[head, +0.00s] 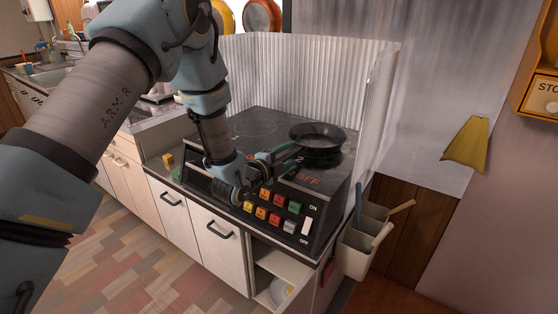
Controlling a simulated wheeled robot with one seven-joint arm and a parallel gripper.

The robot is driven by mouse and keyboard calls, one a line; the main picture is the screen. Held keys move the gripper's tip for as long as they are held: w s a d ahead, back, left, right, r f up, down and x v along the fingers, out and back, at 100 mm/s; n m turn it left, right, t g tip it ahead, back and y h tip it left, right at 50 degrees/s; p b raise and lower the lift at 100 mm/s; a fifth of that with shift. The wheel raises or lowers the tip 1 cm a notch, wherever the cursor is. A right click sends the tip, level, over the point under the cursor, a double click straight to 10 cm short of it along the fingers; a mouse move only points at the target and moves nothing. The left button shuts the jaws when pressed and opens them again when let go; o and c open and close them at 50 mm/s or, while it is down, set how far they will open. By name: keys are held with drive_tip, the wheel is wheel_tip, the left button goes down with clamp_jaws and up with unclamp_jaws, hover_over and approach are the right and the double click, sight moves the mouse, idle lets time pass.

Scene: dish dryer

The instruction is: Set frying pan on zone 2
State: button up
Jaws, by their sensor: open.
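The black frying pan (318,136) sits upright on the right part of the dark cooktop (265,125). A white "2" shows on the cooktop just in front of the pan, and the zone mark under the pan is hidden by it. The pan's handle side points left toward my gripper (264,168). My gripper is open, low over the front left of the cooktop, close to the handle. Arm parts overlap there, so I cannot tell whether the fingers touch or surround the handle.
The control panel (270,210) has several coloured buttons and an ON/OFF switch. A corrugated splash guard (300,75) stands behind and to the right of the cooktop. A utensil holder (360,245) hangs at the right front. A faint empty ring (254,127) shows at the back left.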

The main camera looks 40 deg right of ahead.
drive_tip(key=b+v, duration=0.3)
drive_tip(key=v, duration=0.9)
drive_tip(key=w+a+n+t+y, duration=0.2)
drive_tip(key=w+a+n+y, duration=0.3)
drive_tip(key=w+a+n, duration=0.45)
drive_tip(key=w+a+n+t+y, duration=0.2)
drive_tip(key=w+a+n+y, duration=0.35)
drive_tip(key=a, duration=0.65)
drive_tip(key=a+n+g+y, duration=0.25)
drive_tip(key=a+n, duration=0.25)
drive_tip(key=a, duration=0.6)
drive_tip(key=s+a+r+n+g+y, duration=0.2)
drive_tip(key=s+a+n+g+y, duration=0.1)
drive_tip(key=s+a+n, duration=0.7)
drive_tip(key=shift+s+a+r+g, duration=0.2)
drive_tip(key=shift+s+a+g, duration=0.25)
drive_tip(key=shift+a, duration=0.45)
drive_tip(key=shift+s+r, duration=0.1)
